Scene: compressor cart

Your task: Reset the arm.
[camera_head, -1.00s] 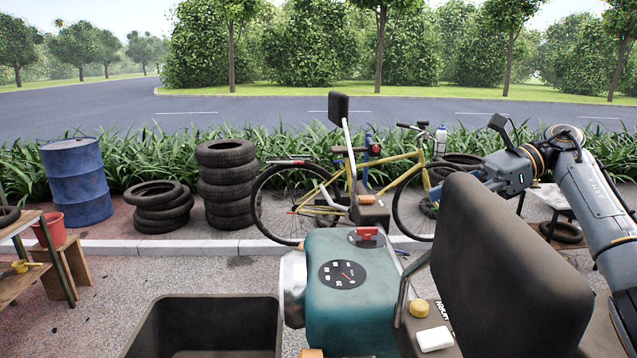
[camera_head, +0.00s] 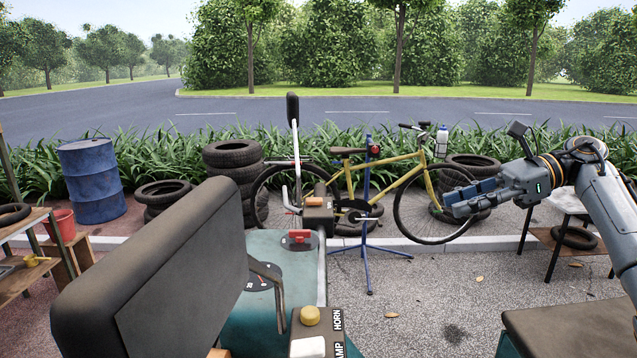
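My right arm (camera_head: 607,205) comes in from the right edge, with its wrist raised over the roadside ground. My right gripper (camera_head: 470,198) points left in front of the bicycle's front wheel. No object shows in it, but at this angle I cannot tell whether its fingers are apart. My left gripper and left arm are not in view. The teal compressor cart (camera_head: 250,325) is at the lower middle, with a gauge, a red knob (camera_head: 299,236) and a yellow button (camera_head: 310,316). My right gripper is apart from it, to its right.
A large dark padded panel (camera_head: 165,275) blocks the lower left. A yellow bicycle (camera_head: 385,180) stands on a blue stand behind the cart. A table (camera_head: 565,235) is at right, a dark surface (camera_head: 570,330) at lower right. Bare pavement (camera_head: 430,290) lies between.

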